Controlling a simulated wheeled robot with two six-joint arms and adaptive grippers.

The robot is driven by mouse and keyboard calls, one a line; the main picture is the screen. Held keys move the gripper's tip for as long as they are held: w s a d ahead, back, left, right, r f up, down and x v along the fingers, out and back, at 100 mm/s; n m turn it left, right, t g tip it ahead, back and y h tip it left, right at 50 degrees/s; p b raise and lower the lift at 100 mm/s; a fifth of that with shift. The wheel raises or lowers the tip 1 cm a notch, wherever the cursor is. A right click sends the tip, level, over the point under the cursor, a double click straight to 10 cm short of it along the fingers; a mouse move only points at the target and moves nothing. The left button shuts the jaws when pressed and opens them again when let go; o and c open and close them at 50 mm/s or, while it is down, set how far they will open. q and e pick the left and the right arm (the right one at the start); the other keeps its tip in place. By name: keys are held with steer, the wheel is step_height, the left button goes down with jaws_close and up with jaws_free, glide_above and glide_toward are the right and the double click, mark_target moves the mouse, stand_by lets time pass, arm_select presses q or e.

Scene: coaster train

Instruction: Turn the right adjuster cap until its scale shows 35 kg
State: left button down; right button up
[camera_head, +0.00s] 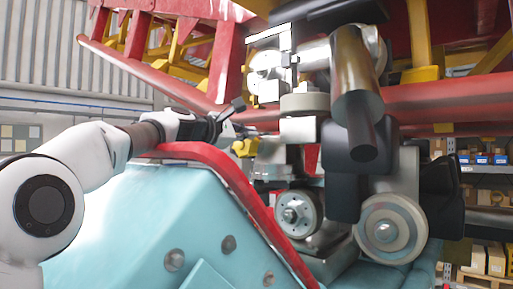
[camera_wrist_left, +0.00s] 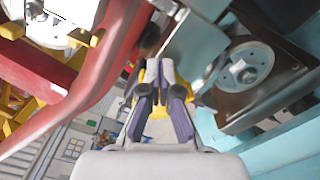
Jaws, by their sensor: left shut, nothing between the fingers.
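My left gripper (camera_head: 238,130) reaches in from the left, above the red edge of the pale blue bodywork. A small yellow part (camera_head: 245,148) is close to its fingertips in the head view; I cannot tell whether it is the adjuster cap. In the left wrist view, the left gripper's fingers (camera_wrist_left: 161,92) are together and empty. A yellow part (camera_wrist_left: 152,72) shows behind and around them there, partly hidden by them. I cannot tell whether they touch it. No scale or kg figure is readable in either view. I cannot make out my right gripper.
The grey wheel assembly (camera_head: 298,213) stands right of the left gripper, with a second wheel (camera_head: 391,229) beyond. A thick red rail (camera_head: 150,72) runs overhead. A dark metallic cylinder (camera_head: 355,75) hangs right of centre. Shelves with boxes (camera_head: 485,258) stand far right.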

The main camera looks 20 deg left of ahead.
arm_select(q)
steer(key=shift+d+f, duration=0.1)
steer(key=shift+f, duration=0.25)
steer(key=shift+d+r, duration=0.1)
steer(key=shift+r, duration=0.05)
stand_by(0.3)
steer(key=shift+b+v, duration=1.1)
steer(key=shift+v, duration=1.85)
